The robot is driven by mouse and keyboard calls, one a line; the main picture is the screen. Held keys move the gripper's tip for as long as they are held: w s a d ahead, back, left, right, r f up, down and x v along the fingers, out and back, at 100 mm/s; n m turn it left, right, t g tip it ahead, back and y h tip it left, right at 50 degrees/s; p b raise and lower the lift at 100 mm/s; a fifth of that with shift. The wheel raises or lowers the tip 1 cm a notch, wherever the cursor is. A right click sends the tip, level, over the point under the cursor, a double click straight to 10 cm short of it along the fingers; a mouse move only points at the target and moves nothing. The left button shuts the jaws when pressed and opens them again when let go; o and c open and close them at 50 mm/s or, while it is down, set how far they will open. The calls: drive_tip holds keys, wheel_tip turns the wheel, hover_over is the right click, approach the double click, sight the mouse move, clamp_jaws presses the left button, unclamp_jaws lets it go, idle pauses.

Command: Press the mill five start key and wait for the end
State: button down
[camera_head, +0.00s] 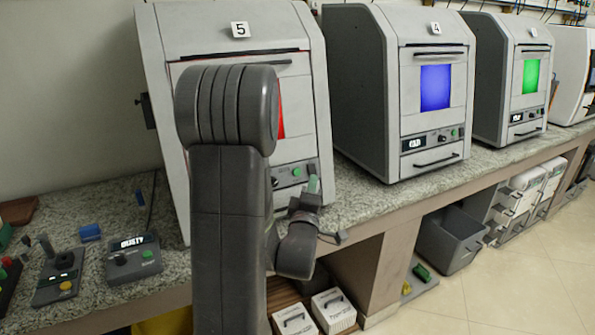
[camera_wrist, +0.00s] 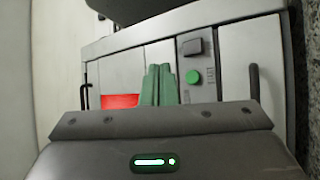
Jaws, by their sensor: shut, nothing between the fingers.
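Mill five (camera_head: 239,30), a grey cabinet with a "5" plate, stands at the left of the bench. My arm hides much of its front. Part of its window (camera_head: 281,122) glows red. Its green start key (camera_head: 297,171) is on the lower front panel, and shows as a round green button in the wrist view (camera_wrist: 193,77). My gripper (camera_head: 314,184) is in front of that panel, right of the key. In the wrist view its green fingers (camera_wrist: 158,84) are together and empty, pointing at the panel just left of the key. Contact cannot be told.
Mill four (camera_head: 358,80) has a blue window, and the mill beyond it (camera_head: 490,70) a green one. A box reading "DUSTY" (camera_head: 135,262) and a joystick box (camera_head: 58,280) lie on the bench at left. White boxes (camera_head: 333,311) and a grey bin (camera_head: 450,240) are below.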

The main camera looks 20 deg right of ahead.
sight(297, 172)
drive_tip(key=shift+w+a+f, duration=0.1)
drive_tip(key=shift+w+f, duration=0.1)
drive_tip(key=shift+w, duration=0.75)
drive_tip(key=shift+w+a+f, duration=0.1)
drive_tip(key=shift+w+f, duration=0.15)
drive_tip(key=shift+w, duration=0.75)
drive_tip(key=shift+w+a+f, duration=0.1)
drive_tip(key=shift+w+f, duration=0.1)
drive_tip(key=shift+w, duration=0.75)
drive_tip(key=shift+w+b, duration=0.1)
drive_tip(key=shift+b, duration=0.25)
drive_tip(key=shift+w+b, duration=0.3)
drive_tip(key=shift+b, duration=0.05)
